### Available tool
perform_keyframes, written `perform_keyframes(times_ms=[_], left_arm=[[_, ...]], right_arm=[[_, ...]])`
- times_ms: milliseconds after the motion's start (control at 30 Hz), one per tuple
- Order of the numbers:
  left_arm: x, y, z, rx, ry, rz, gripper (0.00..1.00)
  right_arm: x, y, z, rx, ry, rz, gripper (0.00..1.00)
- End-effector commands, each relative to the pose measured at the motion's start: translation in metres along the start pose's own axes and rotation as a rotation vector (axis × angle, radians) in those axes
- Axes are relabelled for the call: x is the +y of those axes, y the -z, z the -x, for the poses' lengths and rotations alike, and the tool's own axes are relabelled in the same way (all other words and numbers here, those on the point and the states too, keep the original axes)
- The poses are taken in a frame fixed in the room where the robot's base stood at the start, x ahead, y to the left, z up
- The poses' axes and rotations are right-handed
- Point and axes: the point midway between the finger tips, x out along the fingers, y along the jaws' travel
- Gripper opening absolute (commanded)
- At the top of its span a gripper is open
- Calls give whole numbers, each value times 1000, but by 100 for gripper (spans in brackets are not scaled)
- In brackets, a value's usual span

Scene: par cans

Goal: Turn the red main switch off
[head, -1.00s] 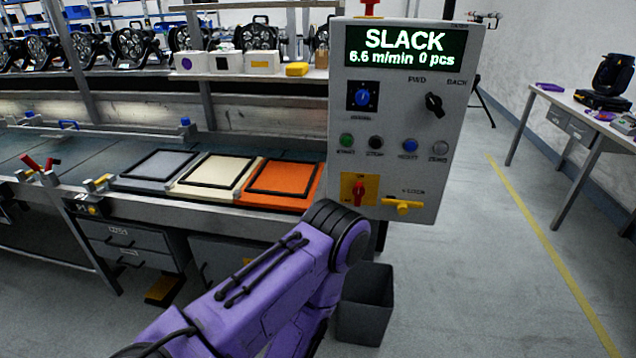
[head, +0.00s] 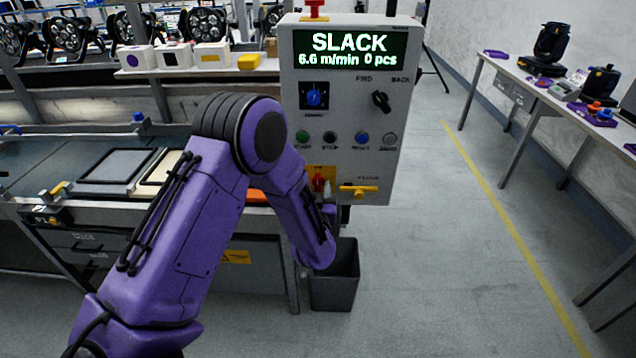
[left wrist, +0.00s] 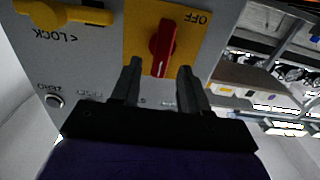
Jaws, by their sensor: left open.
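The red main switch (head: 318,181) sits on a yellow plate at the lower left of the grey control panel (head: 345,100). In the left wrist view the red knob (left wrist: 163,47) stands nearly upright in the picture, with a white mark at its lower end and "OFF" printed to its upper right. My left gripper (left wrist: 159,72) is open, its two dark fingertips at the knob's lower end, one to each side; I cannot tell whether they touch it. In the head view my purple left arm hides part of the conveyor and the gripper shows only in part.
A yellow lock lever (head: 358,191) is right beside the switch. Coloured buttons (head: 361,138) and a black selector (head: 381,101) sit above. The display reads "SLACK, 6.6 m/min, 0 pcs". A dark bin (head: 335,285) stands below.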

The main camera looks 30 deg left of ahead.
Motion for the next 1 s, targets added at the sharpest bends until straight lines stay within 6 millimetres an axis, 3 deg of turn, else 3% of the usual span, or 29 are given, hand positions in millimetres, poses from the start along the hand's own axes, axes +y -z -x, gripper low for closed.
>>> perform_keyframes(times_ms=[133, 400, 533, 567, 1000], left_arm=[[0, 0, -14, -1, 1, 0, 45], [0, -1, -16, -1, -1, 0, 45], [1, -1, -16, -1, -2, 0, 2], [1, -1, -16, -1, -2, 0, 0], [0, -2, -16, -2, -2, 71, 0]], right_arm=[[0, 1, 3, 0, 0, 0, 43], [0, 1, 3, 0, 0, 0, 43], [0, 1, 3, 0, 0, 0, 43], [0, 1, 3, 0, 0, 0, 43], [0, 0, 0, 0, 0, 0, 43]])
